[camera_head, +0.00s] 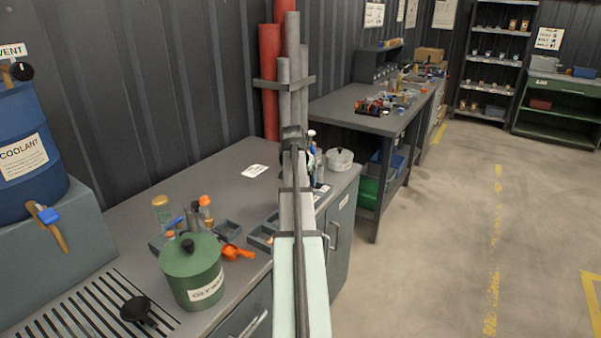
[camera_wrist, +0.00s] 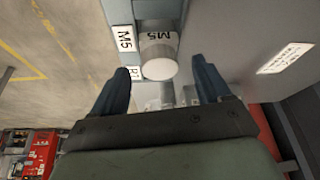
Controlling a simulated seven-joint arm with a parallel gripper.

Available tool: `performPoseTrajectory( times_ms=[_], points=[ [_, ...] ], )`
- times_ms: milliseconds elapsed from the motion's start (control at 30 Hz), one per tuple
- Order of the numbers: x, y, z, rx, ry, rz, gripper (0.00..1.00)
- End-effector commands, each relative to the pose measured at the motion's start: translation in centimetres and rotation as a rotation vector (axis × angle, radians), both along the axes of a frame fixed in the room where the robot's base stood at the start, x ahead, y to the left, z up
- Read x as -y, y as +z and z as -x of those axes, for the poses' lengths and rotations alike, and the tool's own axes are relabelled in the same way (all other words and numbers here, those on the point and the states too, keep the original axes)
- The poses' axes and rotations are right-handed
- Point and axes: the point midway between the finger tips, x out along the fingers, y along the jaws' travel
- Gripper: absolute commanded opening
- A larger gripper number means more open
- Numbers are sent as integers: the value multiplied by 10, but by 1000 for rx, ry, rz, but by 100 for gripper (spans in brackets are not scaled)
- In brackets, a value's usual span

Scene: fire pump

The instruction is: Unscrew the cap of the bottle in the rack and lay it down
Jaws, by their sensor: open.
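In the wrist view my gripper (camera_wrist: 161,68) is open, with its two dark blue fingers spread and nothing held. A grey round container marked M5 (camera_wrist: 158,55), with a pale end, shows in the gap beyond the fingertips, apart from them. In the head view a small rack (camera_head: 158,243) stands on the near bench behind the green pot. Upright bottles stand at it, one with a gold top (camera_head: 160,200) and one with an orange top (camera_head: 205,201). I cannot tell which bottle has the task's cap. My arm hides the gripper's jaws in the head view.
A green lidded pot (camera_head: 192,272) stands at the bench front, with an orange item (camera_head: 236,252) and grey trays (camera_head: 228,229) beside it. Bare bench top (camera_head: 215,175) lies left of my arm.

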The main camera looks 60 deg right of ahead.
Motion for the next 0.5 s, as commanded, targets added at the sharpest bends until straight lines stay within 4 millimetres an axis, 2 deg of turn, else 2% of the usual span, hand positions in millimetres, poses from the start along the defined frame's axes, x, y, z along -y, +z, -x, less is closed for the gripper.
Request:
performPoseTrajectory(
  times_ms=[200,500],
  points=[
    [5,-12,-1,0,0,-1,77],
    [5,-14,-1,0,0,0,77]
  ],
)
